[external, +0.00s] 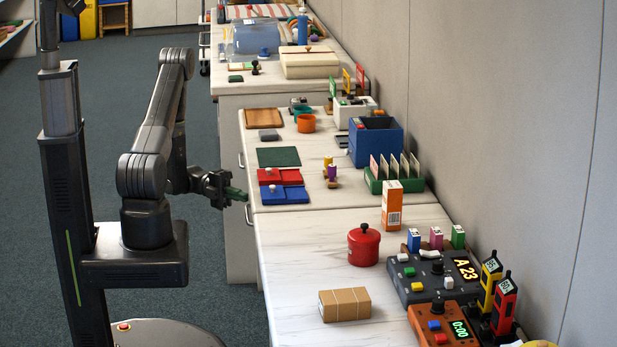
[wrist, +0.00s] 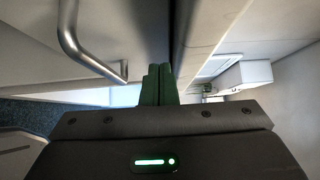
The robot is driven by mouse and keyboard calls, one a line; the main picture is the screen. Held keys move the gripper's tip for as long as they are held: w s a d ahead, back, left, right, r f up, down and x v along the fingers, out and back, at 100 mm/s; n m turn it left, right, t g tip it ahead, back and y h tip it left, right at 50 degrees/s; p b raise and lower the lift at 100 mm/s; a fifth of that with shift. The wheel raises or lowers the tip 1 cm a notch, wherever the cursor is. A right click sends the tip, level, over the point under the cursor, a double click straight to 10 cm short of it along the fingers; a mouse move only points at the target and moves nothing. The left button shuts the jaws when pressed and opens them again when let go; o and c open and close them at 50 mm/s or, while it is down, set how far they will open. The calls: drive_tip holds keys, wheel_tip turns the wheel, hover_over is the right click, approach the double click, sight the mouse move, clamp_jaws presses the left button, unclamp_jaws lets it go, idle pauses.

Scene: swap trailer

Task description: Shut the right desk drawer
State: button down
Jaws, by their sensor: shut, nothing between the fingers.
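My gripper (external: 240,194) is shut and empty, its green fingers held together at the front of the white desk. In the wrist view the closed fingers (wrist: 159,72) point at a pale drawer front (wrist: 125,25), beside its metal bar handle (wrist: 80,45). I cannot tell whether the fingertips touch the front. A dark gap lies along the edge of this front. In the external view a handle (external: 248,215) shows just below my gripper, and another handle (external: 240,160) shows farther back. How far the drawer stands out is not clear.
A nearer counter holds a red pot (external: 364,246), a brown parcel (external: 344,304) and control boxes (external: 435,275). The floor on the left is open.

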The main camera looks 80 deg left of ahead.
drive_tip(key=v, duration=1)
drive_tip(key=shift+s, duration=0.6)
drive_tip(key=shift+w+a+b+x, duration=0.1)
drive_tip(key=shift+w+a+x, duration=0.2)
drive_tip(key=shift+x, duration=1.8)
drive_tip(key=shift+w+a+b+x, duration=0.1)
drive_tip(key=shift+w+a+x, duration=0.2)
drive_tip(key=shift+x, duration=1.8)
drive_tip(key=shift+w+a+b+x, duration=0.1)
drive_tip(key=shift+w+a+x, duration=0.25)
drive_tip(key=shift+x, duration=1.75)
